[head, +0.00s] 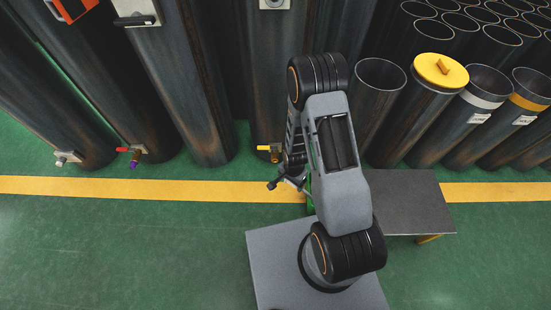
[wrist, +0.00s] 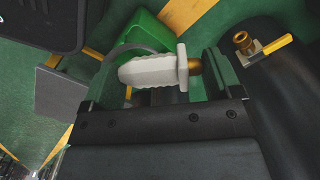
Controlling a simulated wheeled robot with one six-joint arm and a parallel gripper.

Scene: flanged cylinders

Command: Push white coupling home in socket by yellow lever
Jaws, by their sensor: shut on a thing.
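The white coupling (wrist: 150,73) is ribbed, with a square flange and a brass end that points right in the wrist view. My gripper (wrist: 162,76) is shut on it and holds it crosswise between the fingers. The brass socket (wrist: 243,41) with the yellow lever (wrist: 277,52) is at the upper right, apart from the coupling, on a dark cylinder. In the head view the yellow lever (head: 263,148) and socket (head: 275,155) are low on a cylinder.
A red-lever fitting (head: 123,150) and a white fitting (head: 66,158) sit on cylinders to the left. A dark grey table (head: 415,205) stands right of my arm. A green box (wrist: 147,32) lies beyond the coupling. The green floor (head: 130,245) at front left is clear.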

